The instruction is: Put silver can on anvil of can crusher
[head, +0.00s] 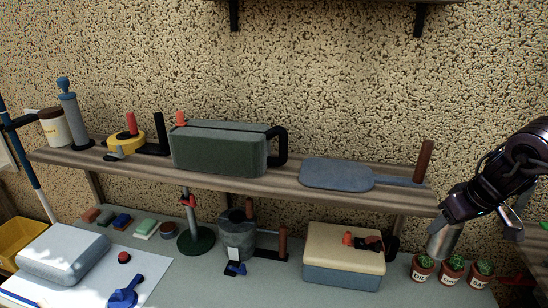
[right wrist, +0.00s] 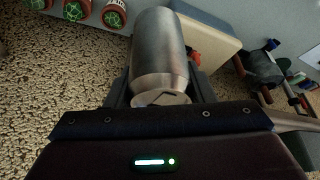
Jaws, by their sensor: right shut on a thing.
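My left gripper is not in view.
Several potted cacti (head: 452,272) stand at the bench's right end. A cream-lidded blue box (head: 343,275) is left of them. A wooden shelf (head: 290,183) runs above, with a green toolbox (head: 215,152) and a blue-grey paddle (head: 337,175). A green-based stand (head: 196,243) rises mid-bench.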

